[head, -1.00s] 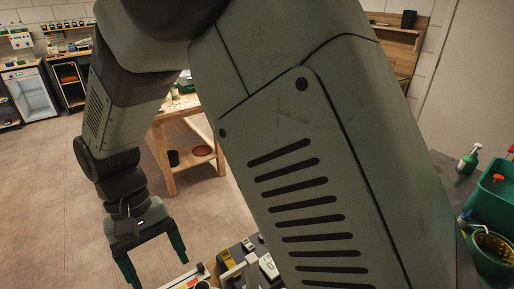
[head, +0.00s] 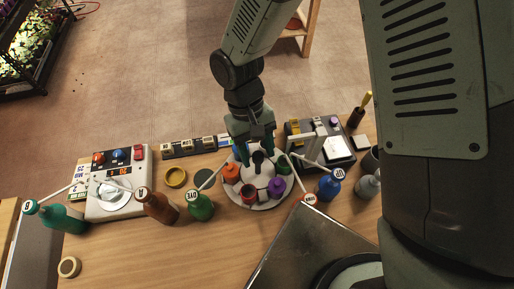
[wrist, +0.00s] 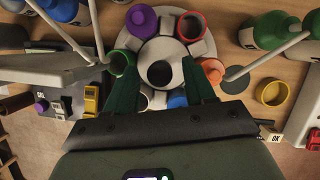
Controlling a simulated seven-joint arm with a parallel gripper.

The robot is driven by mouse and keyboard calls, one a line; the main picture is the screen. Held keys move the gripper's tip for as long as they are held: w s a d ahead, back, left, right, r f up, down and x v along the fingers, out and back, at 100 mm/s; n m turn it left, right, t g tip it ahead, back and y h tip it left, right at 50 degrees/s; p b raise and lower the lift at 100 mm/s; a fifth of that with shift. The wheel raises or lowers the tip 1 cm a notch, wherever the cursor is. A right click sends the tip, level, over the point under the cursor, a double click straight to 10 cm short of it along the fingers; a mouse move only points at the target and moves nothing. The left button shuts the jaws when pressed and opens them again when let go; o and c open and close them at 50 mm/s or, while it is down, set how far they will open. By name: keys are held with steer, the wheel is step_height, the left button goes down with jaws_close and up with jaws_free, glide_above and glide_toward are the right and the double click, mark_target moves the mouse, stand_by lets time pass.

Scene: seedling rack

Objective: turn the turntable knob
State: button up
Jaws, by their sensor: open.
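The turntable (head: 262,201) is a pale round disc on the wooden bench, carrying small coloured pots and bottles around its rim. Its knob (wrist: 160,73) is a dark-topped round post at the centre; it also shows in the head view (head: 258,161). My gripper (head: 256,156) points down over the turntable, open. In the wrist view its two green fingers stand on either side of the knob, with a gap visible on each side. Whether the fingertips are down at the knob's height is hard to tell.
An orange pot (head: 231,172) and a purple bottle (head: 276,187) sit on the disc close to my fingers. Spouted bottles, green (head: 201,207) and blue (head: 328,186), stand left and right. A white scale (head: 118,205) is farther left. The front left of the bench is mostly clear.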

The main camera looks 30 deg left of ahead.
jaws_close()
stand_by(0.4)
steer(key=n+t, duration=0.1)
steer(key=n, duration=0.1)
steer(key=n+t, duration=0.1)
steer(key=n, duration=0.2)
steer(key=shift+s+n, duration=0.15)
steer(key=shift+n, duration=0.15)
steer(key=n+t, duration=0.1)
steer(key=n, duration=0.2)
steer(key=n+t, duration=0.1)
steer(key=n, duration=0.2)
steer(key=shift+s, duration=0.2)
steer(key=n+t+y, duration=0.1)
steer(key=n, duration=0.2)
steer(key=n+t, duration=0.1)
steer(key=n, duration=0.2)
steer(key=shift+s+d+n+y, duration=0.1)
steer(key=shift+n+y, duration=0.2)
steer(key=shift+y, duration=0.1)
steer(key=n+y, duration=0.1)
steer(key=n, duration=0.1)
steer(key=n+y, duration=0.1)
steer(key=n, duration=0.2)
steer(key=shift+d+t, duration=0.15)
steer(key=shift+t, duration=0.15)
steer(key=shift+n, duration=0.4)
